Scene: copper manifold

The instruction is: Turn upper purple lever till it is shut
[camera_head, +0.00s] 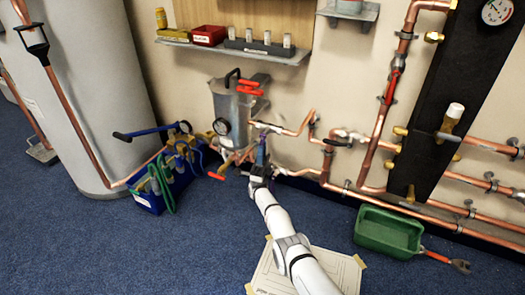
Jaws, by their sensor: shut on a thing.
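A small purple lever (262,152) stands out in front of the copper pipes, just right of the grey metal vessel (231,108). It looks roughly upright. My gripper (261,168) reaches it from below and is shut on it. The fingers and the dark wrist hide the lever's lower part. Whether a second purple lever sits below cannot be told. The valve body behind the lever is too small to read.
Copper pipes (296,130) run close right of my gripper. A blue crate (165,190) of fittings stands left, a green bin (388,232) right. A paper sheet (275,280) lies under my arm. The carpet (130,255) front left is free.

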